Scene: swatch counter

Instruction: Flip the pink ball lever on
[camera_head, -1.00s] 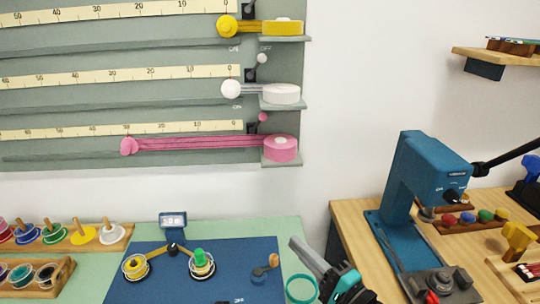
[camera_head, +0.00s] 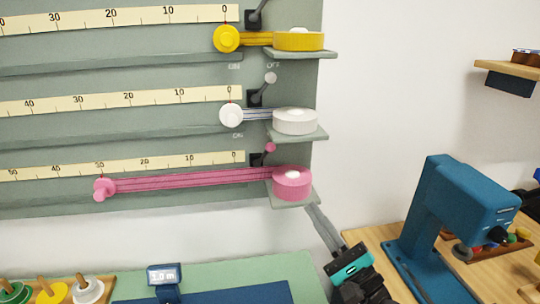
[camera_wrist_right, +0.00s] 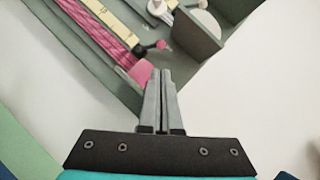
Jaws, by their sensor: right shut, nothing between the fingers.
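The pink ball lever (camera_head: 270,147) sticks out of a small black box at the right end of the lowest ruler. Its ball leans up and to the right, away from the "ON" label. In the right wrist view the pink ball (camera_wrist_right: 161,44) is just beyond the fingertips, with a gap. My right gripper (camera_head: 313,210) is shut and empty. It is below and right of the lever, beside the shelf under the pink roll (camera_head: 292,187). The right wrist view shows its two fingers (camera_wrist_right: 160,75) together. My left gripper is not in view.
White (camera_head: 270,78) and dark levers sit above, by the white roll (camera_head: 295,121) and yellow roll (camera_head: 298,41). Pink ribbon runs left to a pink knob (camera_head: 104,189). A blue press (camera_head: 455,210) stands right. White wall between panel and press is clear.

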